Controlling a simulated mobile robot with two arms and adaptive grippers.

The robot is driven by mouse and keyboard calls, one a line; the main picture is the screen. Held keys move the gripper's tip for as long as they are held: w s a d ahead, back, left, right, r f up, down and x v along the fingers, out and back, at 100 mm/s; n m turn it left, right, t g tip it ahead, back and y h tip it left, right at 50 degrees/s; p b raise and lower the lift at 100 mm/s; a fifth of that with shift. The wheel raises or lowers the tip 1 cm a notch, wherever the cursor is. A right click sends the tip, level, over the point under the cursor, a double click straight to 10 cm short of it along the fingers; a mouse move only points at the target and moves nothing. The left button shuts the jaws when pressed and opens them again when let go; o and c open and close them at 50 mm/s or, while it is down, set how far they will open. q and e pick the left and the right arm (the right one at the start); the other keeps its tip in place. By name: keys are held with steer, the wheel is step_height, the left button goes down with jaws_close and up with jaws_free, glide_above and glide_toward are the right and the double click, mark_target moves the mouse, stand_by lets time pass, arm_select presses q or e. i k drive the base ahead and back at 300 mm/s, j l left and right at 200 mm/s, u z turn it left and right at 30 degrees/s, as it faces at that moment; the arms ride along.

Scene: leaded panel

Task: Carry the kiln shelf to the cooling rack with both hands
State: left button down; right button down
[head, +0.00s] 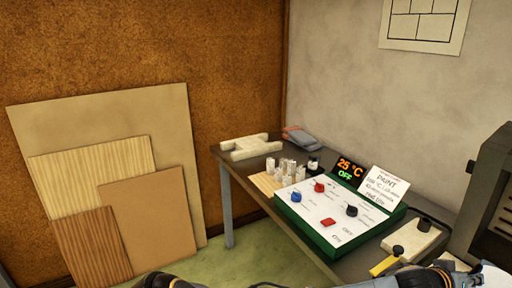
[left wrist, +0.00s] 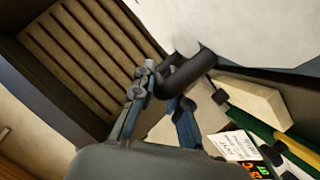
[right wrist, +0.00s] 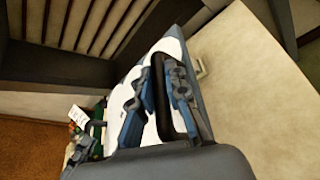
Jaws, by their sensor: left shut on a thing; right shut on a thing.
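The kiln shelf is a white slab with black handles. It fills the upper right of the left wrist view (left wrist: 260,30) and shows behind the fingers in the right wrist view (right wrist: 122,98). My left gripper (left wrist: 160,88) is shut on one black handle (left wrist: 188,72). My right gripper (right wrist: 160,80) is shut on another black handle (right wrist: 163,110). The shelf is not clear in the head view; only parts of my arms show at its bottom edge. I cannot pick out the cooling rack with certainty.
A dark box (head: 490,190) with a ribbed interior stands at the right. Boards (head: 160,130) lean on the left wall.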

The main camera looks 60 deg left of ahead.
mark_target(251, 142)
steer(key=k+u, duration=0.1)
steer(key=k, duration=0.5)
steer(key=u, duration=1.6)
steer(key=i+j+u, duration=0.1)
steer(key=u, duration=0.7)
steer(key=i+l, duration=0.2)
steer(key=i, duration=0.4)
steer(key=i+l, duration=0.2)
steer(key=i, duration=0.4)
steer(key=i+l+z, duration=0.1)
steer(key=i, duration=0.5)
steer(key=i+z, duration=0.9)
steer(key=i, duration=0.2)
